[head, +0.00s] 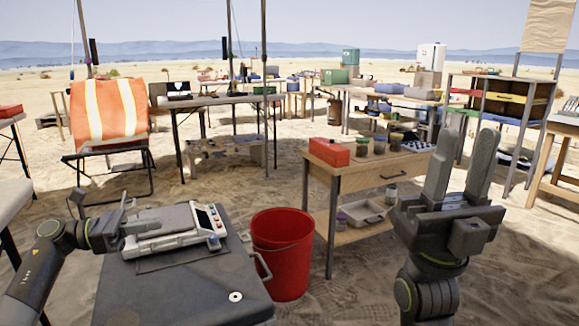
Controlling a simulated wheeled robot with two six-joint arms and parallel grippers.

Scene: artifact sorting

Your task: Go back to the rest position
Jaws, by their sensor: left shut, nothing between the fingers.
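My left gripper (140,226) reaches in low from the left over a dark case (190,303). It is shut with nothing held, and its tips are at the left end of a white and grey device (190,222) lying on the case. I cannot tell whether they touch it. My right gripper (461,150) is raised at the right with its two fingers pointing up, apart and empty. It stands in front of the right side of the wooden table (350,185) and hides part of it.
A red bucket (283,265) stands on the sand between the case and the wooden table. The table holds a red box (329,152) and several jars. A folding chair with an orange vest (110,112) stands behind the case.

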